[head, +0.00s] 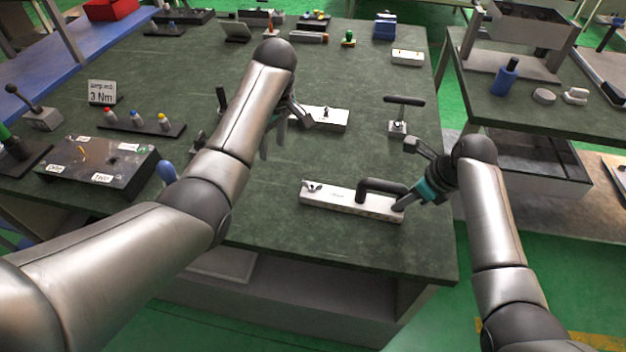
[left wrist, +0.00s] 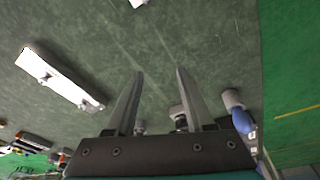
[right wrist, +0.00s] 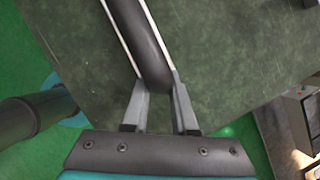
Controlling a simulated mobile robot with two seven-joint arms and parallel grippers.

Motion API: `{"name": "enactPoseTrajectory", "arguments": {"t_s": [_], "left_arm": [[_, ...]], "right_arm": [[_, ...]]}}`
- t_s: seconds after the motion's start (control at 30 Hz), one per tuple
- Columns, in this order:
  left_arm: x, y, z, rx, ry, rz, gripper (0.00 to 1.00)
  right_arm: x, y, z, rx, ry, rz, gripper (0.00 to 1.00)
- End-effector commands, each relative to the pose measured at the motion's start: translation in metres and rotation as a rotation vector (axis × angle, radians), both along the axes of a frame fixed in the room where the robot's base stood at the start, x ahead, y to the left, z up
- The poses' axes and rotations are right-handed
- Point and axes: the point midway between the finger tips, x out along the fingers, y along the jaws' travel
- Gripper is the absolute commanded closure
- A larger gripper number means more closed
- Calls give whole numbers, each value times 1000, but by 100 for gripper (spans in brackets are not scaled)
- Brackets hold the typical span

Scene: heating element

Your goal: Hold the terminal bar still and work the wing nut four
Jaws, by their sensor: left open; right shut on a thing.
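The terminal bar (head: 335,200) is a long white bar lying near the table's front edge, with a black arched handle (head: 380,185). A small metal wing nut (head: 312,187) sits at its left end. My right gripper (head: 403,203) is at the bar's right end. In the right wrist view it is shut on the dark rounded handle (right wrist: 150,55), with the bar's white edges on both sides. My left gripper (left wrist: 160,75) is open and empty above the table, apart from the bar; in the head view my arm partly hides it. I cannot make out a number on the wing nut.
Another white plate (head: 325,119) with small fittings lies behind. A T-handled tool (head: 402,115) stands to its right. A black box (head: 97,167), a rack of coloured-tip pieces (head: 140,125) and a "3 Nm" sign (head: 102,92) are at left.

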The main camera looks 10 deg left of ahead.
Motion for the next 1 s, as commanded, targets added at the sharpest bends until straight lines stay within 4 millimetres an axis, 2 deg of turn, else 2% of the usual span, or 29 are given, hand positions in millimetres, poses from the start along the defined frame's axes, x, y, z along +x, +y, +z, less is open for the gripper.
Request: {"name": "enactPoseTrajectory", "arguments": {"t_s": [0.03, 0.1, 0.2, 0.3, 0.47, 0.83, 1.0], "left_arm": [[-2, -28, 10, -48, 25, -2, 47], [-7, -56, 21, -98, 62, -2, 47], [-14, -80, 32, -139, 101, -2, 47], [-18, -91, 35, -155, 123, -3, 47], [-20, -93, 18, -158, 131, -2, 47], [-20, -92, -57, -156, 130, -2, 47], [-19, -93, -73, -157, 126, -4, 47]], "right_arm": [[0, 0, 0, 0, 0, 0, 100], [0, 0, 0, 1, -1, 0, 100], [0, 0, 0, 1, -1, 1, 100], [0, 0, 0, 1, -1, 1, 100], [0, 0, 0, 1, -1, 1, 100], [0, 0, 0, 1, -1, 1, 100], [0, 0, 0, 1, -1, 1, 100]]}}
